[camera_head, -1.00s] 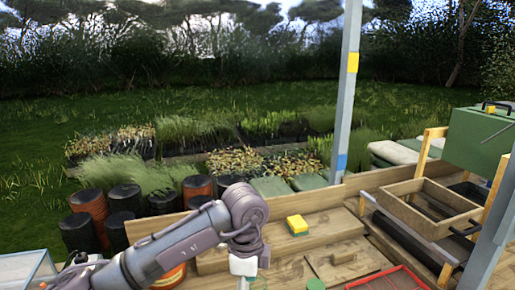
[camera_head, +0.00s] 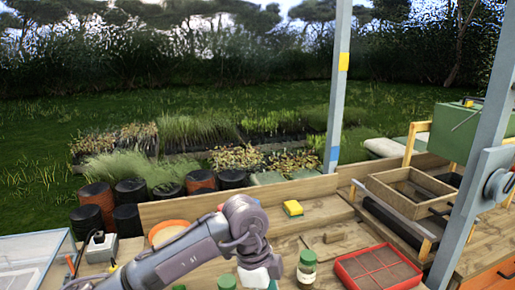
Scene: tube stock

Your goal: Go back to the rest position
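My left arm comes in from the lower left in the head view, bends at its elbow and points down. A pale part at its lower end meets the bottom edge, and the fingers of my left gripper do not show. My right gripper does not show. A jar with a green lid and pale label (camera_head: 307,270) stands upright on the bench to the right of my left arm. Another green lid (camera_head: 227,282) shows at the bottom edge, left of the arm's lower end.
A red divided tray (camera_head: 378,268) lies right of the jar. A yellow sponge (camera_head: 293,208) rests on the wooden bench. A wooden sieve frame (camera_head: 410,192) stands at right, near a green box (camera_head: 470,130). A grey post (camera_head: 337,90) rises behind the bench. A grey device (camera_head: 101,247) is at left.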

